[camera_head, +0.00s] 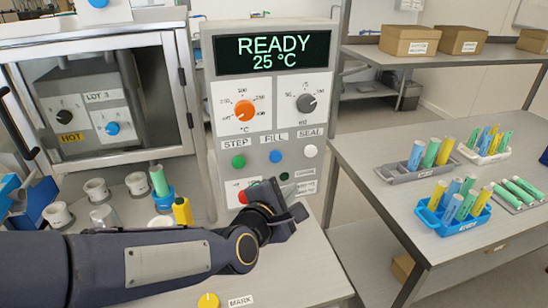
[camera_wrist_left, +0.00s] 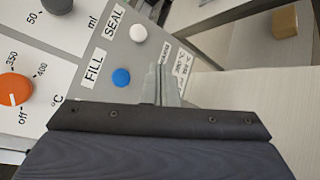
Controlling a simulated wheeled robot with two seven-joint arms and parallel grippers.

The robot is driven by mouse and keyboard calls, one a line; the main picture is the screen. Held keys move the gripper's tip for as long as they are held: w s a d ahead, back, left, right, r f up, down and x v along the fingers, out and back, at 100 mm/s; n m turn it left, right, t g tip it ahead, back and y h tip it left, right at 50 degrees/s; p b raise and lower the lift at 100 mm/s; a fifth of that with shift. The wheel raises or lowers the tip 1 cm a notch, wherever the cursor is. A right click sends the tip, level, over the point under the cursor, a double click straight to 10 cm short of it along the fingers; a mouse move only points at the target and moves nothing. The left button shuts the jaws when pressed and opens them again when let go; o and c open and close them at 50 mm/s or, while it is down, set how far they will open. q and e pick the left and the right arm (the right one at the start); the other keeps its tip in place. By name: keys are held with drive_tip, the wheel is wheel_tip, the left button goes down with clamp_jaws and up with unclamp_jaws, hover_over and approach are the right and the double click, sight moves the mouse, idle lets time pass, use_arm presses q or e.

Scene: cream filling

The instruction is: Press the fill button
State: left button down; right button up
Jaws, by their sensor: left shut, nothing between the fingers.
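The blue fill button (camera_head: 275,156) sits under the FILL label on the front of the grey control panel (camera_head: 212,130). It also shows in the left wrist view (camera_wrist_left: 121,77), clear of the fingers. My left gripper (camera_head: 290,205) is in front of the lower part of the panel, below the button row and slightly right of the blue button. In the left wrist view its fingers (camera_wrist_left: 163,82) are shut and empty, beside the blue button and below the white seal button (camera_wrist_left: 138,33). I cannot tell whether the fingertips touch the panel. My right gripper is not in view.
A green step button (camera_head: 238,161) and the white seal button (camera_head: 311,151) flank the blue one. An orange dial (camera_head: 245,110) and a grey dial (camera_head: 306,103) are above. The display (camera_head: 272,52) reads READY, 25 °C. A side table (camera_head: 355,160) holds racks of tubes.

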sight(276, 156)
use_arm(q)
drive_tip(key=shift+w, duration=0.1)
drive_tip(key=w+a+b, duration=0.2)
drive_tip(key=w+b, duration=0.4)
drive_tip(key=w, duration=0.2)
drive_tip(key=shift+w+a, duration=0.15)
drive_tip(key=shift+a, duration=0.25)
idle(1.9)
drive_tip(key=shift+w+a+b, duration=0.1)
drive_tip(key=shift+w+b, duration=0.3)
drive_tip(key=shift+b, duration=0.05)
